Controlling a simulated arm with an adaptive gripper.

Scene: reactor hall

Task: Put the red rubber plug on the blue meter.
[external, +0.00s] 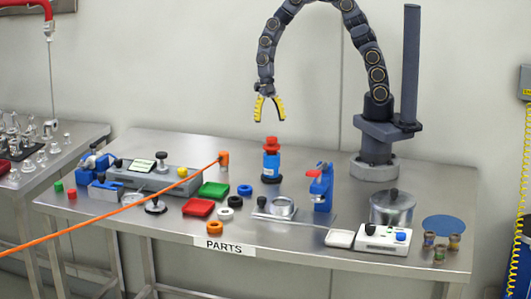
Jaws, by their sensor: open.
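A blue upright cylinder (271,165), likely the blue meter, stands near the middle of the table. A red stepped piece (271,145), likely the red rubber plug, sits upright on top of it. Whether it is seated or only resting there is too small to tell. My gripper (269,118), with yellow fingers, hangs above the red piece, pointing down. Its fingers are spread and empty, with a gap between the fingertips and the red piece.
An orange cable (110,211) runs slanting across the table's left part to an orange post (224,158). A blue press (321,187) stands right of the cylinder. Green (214,189) and red (198,207) trays and several rings lie in front. A metal pot (392,209) stands at right.

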